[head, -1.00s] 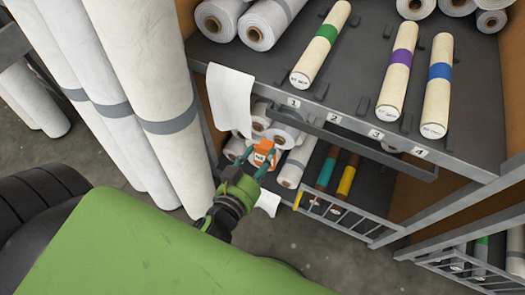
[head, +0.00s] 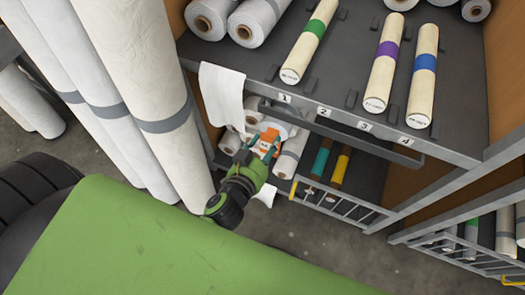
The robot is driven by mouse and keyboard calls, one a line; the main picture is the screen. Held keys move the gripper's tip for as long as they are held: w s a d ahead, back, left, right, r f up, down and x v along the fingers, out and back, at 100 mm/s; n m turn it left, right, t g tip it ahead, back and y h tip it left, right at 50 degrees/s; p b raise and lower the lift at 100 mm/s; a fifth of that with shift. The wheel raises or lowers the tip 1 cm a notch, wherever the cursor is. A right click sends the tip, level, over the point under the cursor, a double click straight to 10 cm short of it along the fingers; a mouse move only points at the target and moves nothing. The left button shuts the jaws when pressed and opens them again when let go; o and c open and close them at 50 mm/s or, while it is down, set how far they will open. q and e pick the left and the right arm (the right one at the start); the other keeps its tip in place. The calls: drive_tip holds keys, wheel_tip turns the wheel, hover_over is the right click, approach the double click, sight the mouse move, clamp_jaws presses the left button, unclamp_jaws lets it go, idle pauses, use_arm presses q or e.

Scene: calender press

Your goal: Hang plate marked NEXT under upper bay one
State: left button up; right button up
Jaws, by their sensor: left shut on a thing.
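The orange plate (head: 268,141) is small in the head view, and its marking is too small to read. My left gripper (head: 264,153) is shut on it, holding it in front of the lower shelf, below the upper shelf's front edge. Upper bay one is marked by the label 1 (head: 285,98) on that edge, above and a little right of the plate. A roll with a green band (head: 315,28) lies in this bay. A dark rail (head: 340,132) runs below the labels. My right gripper is not in view.
A white sheet (head: 222,95) hangs over the shelf edge, left of label 1. Rolls with purple (head: 386,50) and blue bands lie in the bays to the right. Tall white rolls (head: 165,110) stand at the left. A lower rack (head: 340,205) has a barred front.

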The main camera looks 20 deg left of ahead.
sight(270, 139)
use_arm(q)
drive_tip(key=shift+w, duration=1)
drive_tip(key=shift+w+d, duration=0.1)
drive_tip(key=shift+w, duration=1.05)
drive_tip(key=shift+w+p, duration=0.3)
drive_tip(key=shift+w, duration=2.05)
drive_tip(key=shift+f+b, duration=0.8)
drive_tip(key=shift+f, duration=0.1)
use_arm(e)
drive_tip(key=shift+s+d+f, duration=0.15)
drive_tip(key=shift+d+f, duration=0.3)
use_arm(q)
drive_tip(key=o, duration=1.3)
drive_tip(key=shift+c, duration=0.2)
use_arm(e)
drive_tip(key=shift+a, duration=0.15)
use_arm(q)
drive_tip(key=shift+s, duration=0.1)
